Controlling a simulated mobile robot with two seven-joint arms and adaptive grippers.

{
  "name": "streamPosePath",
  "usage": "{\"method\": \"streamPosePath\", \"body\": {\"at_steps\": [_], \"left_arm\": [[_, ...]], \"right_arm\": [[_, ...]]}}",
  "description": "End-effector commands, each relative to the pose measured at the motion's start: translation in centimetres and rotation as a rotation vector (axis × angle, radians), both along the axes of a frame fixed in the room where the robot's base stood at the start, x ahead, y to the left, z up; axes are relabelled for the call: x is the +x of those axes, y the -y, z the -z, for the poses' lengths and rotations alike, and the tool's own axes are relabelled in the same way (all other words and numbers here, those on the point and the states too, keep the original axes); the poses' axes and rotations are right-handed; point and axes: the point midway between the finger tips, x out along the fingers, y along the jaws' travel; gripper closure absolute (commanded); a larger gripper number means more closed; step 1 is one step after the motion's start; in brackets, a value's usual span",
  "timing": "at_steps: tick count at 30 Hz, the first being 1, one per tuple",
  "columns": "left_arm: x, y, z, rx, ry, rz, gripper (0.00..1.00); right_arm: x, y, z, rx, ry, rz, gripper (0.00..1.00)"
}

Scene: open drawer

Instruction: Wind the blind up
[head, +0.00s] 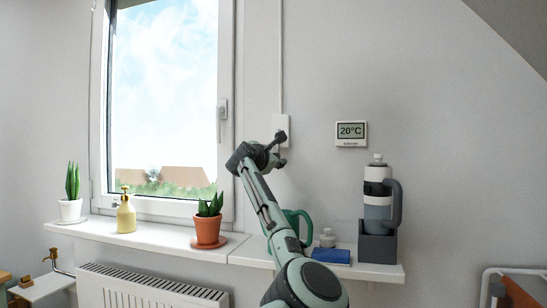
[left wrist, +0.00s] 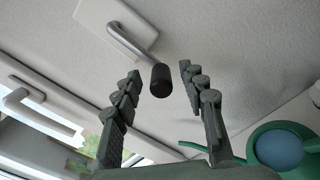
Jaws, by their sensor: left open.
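A white winder plate (head: 281,122) is on the wall right of the window, with a thin white strip (head: 280,60) running up from it. In the left wrist view the plate (left wrist: 97,12) carries a bent metal crank (left wrist: 130,45) ending in a black knob (left wrist: 161,82). My left gripper (head: 280,150) is open in front of the plate. In the left wrist view its fingers stand either side of the knob, with gaps visible; I cannot tell how deep the knob sits between them. The blind itself is not visible; the window pane (head: 165,90) is uncovered. My right gripper is not in view.
A sill and shelf (head: 250,250) below hold a potted plant (head: 207,229), yellow soap bottle (head: 126,215), green watering can (head: 297,218), blue book (head: 331,256) and a bottle in a grey holder (head: 377,245). A thermostat (head: 351,133) is right of the winder. The window handle (head: 222,112) is left.

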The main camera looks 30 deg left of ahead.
Motion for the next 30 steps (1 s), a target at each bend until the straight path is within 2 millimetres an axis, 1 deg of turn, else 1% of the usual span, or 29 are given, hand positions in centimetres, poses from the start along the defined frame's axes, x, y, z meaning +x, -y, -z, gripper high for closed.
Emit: {"method": "streamPosePath", "body": {"at_steps": [5, 8, 18, 21, 25, 30], "left_arm": [[-0.6, 0.2, 0.1, 0.000, -0.001, 0.000, 0.58], [-1.8, 0.4, 0.1, 0.000, -0.001, -0.001, 0.58], [-8.5, 2.1, 0.0, -0.001, 0.001, -0.001, 0.58], [-10.0, 2.4, 0.0, 0.000, 0.001, -0.001, 0.58], [-11.2, 2.7, 0.0, 0.000, 0.001, -0.001, 0.58], [-11.7, 2.8, 0.0, 0.000, -0.001, 0.001, 0.58]], "right_arm": [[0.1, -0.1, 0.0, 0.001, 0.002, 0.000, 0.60], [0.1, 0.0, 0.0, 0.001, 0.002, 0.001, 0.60], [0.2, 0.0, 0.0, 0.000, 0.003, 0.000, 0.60], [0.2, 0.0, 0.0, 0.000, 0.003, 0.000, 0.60], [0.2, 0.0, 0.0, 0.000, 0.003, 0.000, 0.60], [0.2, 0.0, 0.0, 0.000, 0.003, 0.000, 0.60]]}}
